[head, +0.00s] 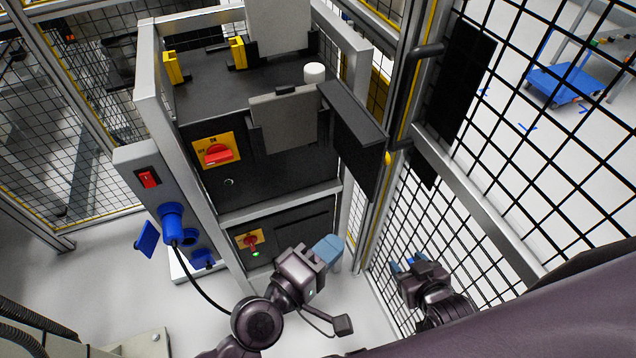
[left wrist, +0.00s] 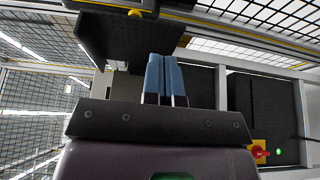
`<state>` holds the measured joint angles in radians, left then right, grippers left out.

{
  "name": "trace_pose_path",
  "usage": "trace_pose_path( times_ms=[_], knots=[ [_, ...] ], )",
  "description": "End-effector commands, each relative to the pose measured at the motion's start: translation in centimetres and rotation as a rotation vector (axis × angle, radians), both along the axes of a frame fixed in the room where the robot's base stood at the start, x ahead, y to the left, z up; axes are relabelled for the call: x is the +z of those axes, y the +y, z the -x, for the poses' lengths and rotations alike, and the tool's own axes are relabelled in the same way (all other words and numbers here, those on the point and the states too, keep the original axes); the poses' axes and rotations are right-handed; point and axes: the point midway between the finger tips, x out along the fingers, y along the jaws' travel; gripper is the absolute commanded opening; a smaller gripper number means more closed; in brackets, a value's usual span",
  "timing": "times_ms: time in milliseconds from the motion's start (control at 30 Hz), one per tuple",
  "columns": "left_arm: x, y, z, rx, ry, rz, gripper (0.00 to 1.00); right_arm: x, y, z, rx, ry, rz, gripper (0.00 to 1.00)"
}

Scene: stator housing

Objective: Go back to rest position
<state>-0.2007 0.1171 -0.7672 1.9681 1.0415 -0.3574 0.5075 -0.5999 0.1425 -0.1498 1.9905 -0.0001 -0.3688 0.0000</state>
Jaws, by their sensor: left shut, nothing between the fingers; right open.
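My left gripper (head: 328,249) is in the lower middle of the head view, in front of the lower part of the machine cabinet. Its blue fingers are shut together with nothing between them. The left wrist view also shows these shut fingers (left wrist: 165,78), pointing towards the dark panels. My right gripper (head: 407,264) is further right in the head view, close to the mesh fence. Its blue fingers are apart and it looks empty.
The machine cabinet (head: 262,183) carries a red and yellow switch (head: 218,153) and a lower one (head: 249,240). A blue plug (head: 172,222) with a cable sits on its left post. The mesh fence (head: 500,215) borders the right side. Floor shows at lower left.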

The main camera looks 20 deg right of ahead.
Motion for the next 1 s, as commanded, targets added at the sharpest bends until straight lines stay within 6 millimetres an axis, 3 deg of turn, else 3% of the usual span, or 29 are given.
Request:
trace_pose_path(
  times_ms=[267, 367, 467, 567, 767, 867, 1000],
  knots=[
    [0.0, 0.0, 0.0, 0.000, -0.032, -0.021, 0.00, 0.0, 0.0, 0.0, 0.000, 0.000, 0.000, 0.54],
    [-0.4, 0.2, -0.3, 0.013, -0.144, -0.117, 0.00, 0.0, 0.0, 0.0, 0.001, 0.000, -0.001, 0.54],
    [-1.1, 2.0, -2.0, 0.067, -0.297, -0.276, 0.00, 0.0, 0.0, 0.0, 0.001, 0.000, 0.000, 0.54],
    [-2.5, 5.4, -4.3, 0.147, -0.438, -0.481, 0.00, 0.0, 0.0, 0.0, 0.001, 0.001, 0.000, 0.54],
    [-6.8, 15.9, -6.9, 0.289, -0.602, -0.956, 0.00, 0.0, 0.0, 0.0, 0.001, 0.001, 0.000, 0.54],
    [-9.0, 21.7, -6.7, 0.326, -0.618, -1.179, 0.00, 0.0, 0.0, 0.0, 0.001, 0.001, 0.000, 0.54],
    [-11.7, 29.4, -4.8, 0.345, -0.583, -1.439, 0.00, -0.1, 0.0, 0.1, 0.000, 0.002, 0.001, 0.54]
  ],
)
